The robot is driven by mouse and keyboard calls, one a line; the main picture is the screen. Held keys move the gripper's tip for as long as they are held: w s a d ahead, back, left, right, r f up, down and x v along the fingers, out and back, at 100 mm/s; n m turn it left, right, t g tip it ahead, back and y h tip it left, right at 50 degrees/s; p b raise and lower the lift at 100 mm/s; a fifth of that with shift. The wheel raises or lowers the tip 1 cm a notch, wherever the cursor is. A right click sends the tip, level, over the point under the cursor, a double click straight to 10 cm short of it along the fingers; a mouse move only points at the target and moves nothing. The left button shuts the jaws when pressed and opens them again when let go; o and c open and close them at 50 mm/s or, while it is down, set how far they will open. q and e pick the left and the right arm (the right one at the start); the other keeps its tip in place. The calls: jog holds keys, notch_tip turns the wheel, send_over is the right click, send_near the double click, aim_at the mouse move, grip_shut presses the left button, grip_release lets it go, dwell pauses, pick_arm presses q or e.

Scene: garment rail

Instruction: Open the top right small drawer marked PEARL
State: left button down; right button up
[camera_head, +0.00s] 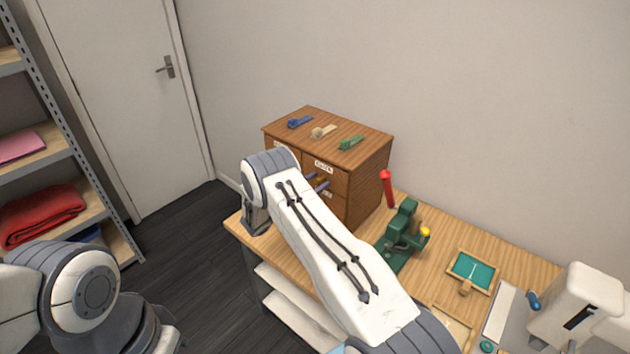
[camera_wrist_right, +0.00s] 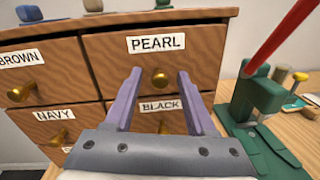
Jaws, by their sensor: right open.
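The wooden drawer cabinet (camera_head: 368,164) stands on the workbench against the wall. In the right wrist view the PEARL drawer (camera_wrist_right: 205,54) is the upper right one, with a white label and a round brass knob (camera_wrist_right: 159,78). It looks shut. My right gripper (camera_wrist_right: 160,72) is open, its two purple fingers pointing at this drawer, one on either side of the knob in the picture. I cannot tell whether they reach around it. In the head view my right arm hides much of the cabinet front, and the fingers (camera_head: 318,182) show partly. My left gripper is not in view.
Drawers marked BROWN (camera_wrist_right: 20,70), NAVY (camera_wrist_right: 55,117) and BLACK (camera_wrist_right: 160,106) surround it. A green press with a red lever (camera_head: 388,188) stands right of the cabinet. Blue, cream and green clips (camera_head: 350,143) lie on top. A shelf with red cloth (camera_head: 40,214) is at left.

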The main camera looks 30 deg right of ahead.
grip_shut()
jog(key=shift+s, duration=0.1)
dwell(1.4)
